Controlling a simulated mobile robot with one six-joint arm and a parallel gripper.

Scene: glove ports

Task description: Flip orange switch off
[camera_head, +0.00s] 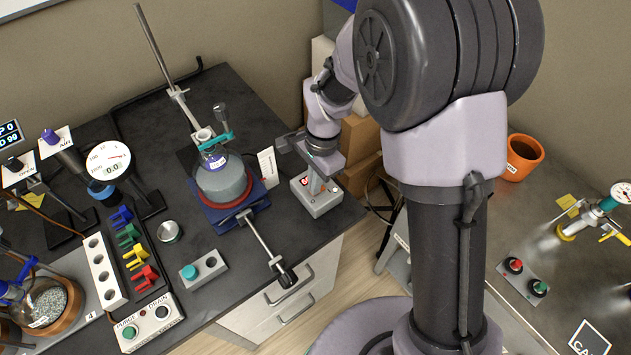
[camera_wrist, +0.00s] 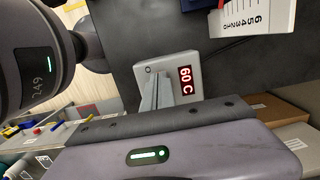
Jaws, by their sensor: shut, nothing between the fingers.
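A small light-grey control box (camera_head: 322,204) stands at the right front corner of the dark bench. In the wrist view the same box (camera_wrist: 184,66) has a red digital readout reading 60 C (camera_wrist: 186,81) and a small circle mark on its top. My gripper (camera_head: 315,187) points down over this box. Its fingers are together with nothing between them, and in the wrist view the gripper (camera_wrist: 155,92) covers part of the box's top. I cannot make out an orange switch in either view; the fingers may hide it. I cannot tell whether the fingertips touch the box.
A round flask (camera_head: 222,182) sits on a blue hotplate left of the box, with a clamp stand behind it. A white scale card (camera_head: 267,167) stands between them. Cardboard boxes (camera_head: 360,137) are right of the bench. A PURGE/DRAIN box (camera_head: 148,325) is at the lower left.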

